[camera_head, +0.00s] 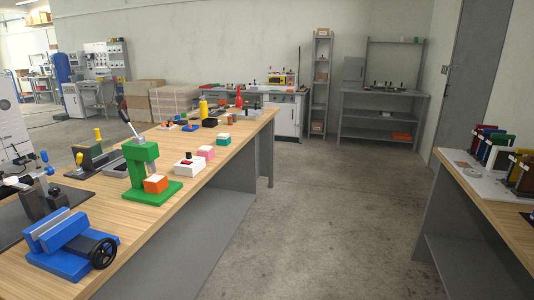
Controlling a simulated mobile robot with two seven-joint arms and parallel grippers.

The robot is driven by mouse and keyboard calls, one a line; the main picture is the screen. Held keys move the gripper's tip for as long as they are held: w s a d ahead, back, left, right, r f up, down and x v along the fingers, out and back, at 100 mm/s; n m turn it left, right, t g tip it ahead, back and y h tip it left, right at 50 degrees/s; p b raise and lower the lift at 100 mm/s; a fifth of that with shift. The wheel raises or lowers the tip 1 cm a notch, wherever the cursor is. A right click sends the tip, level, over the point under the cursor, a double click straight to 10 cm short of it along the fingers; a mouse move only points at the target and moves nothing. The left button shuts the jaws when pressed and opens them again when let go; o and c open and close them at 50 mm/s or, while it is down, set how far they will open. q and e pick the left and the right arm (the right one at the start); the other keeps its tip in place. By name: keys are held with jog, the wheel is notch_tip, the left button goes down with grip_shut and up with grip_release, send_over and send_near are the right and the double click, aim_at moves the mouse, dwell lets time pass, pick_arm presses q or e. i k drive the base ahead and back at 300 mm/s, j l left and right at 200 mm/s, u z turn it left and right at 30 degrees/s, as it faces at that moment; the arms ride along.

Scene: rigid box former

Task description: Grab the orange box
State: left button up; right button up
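The orange box (155,184) is small, with a pale top face. It sits on the base plate of a green press (140,166), on the wooden workbench (205,150) at the left. It is close to the bench's right edge, in front of the press column. Neither of my grippers shows in the head view.
A blue vise with a black handwheel (104,252) stands nearer on the bench. Behind the press are a white box (189,165), a pink box (205,153) and a teal box (222,139). A second bench (490,209) is at the right; the concrete floor between is clear.

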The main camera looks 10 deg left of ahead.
aim_at(157, 188)
jog(key=u, duration=0.45)
jog(key=i+l+u, duration=0.1)
jog(key=u, duration=0.3)
jog(key=i+u, duration=0.1)
jog(key=u, duration=0.35)
jog(key=l+u, duration=0.1)
jog(key=u, duration=0.3)
jog(key=i+l+u, duration=0.15)
jog(key=l+u, duration=0.2)
jog(key=i+l+u, duration=0.1)
jog(key=l+u, duration=0.6)
jog(key=l, duration=0.5)
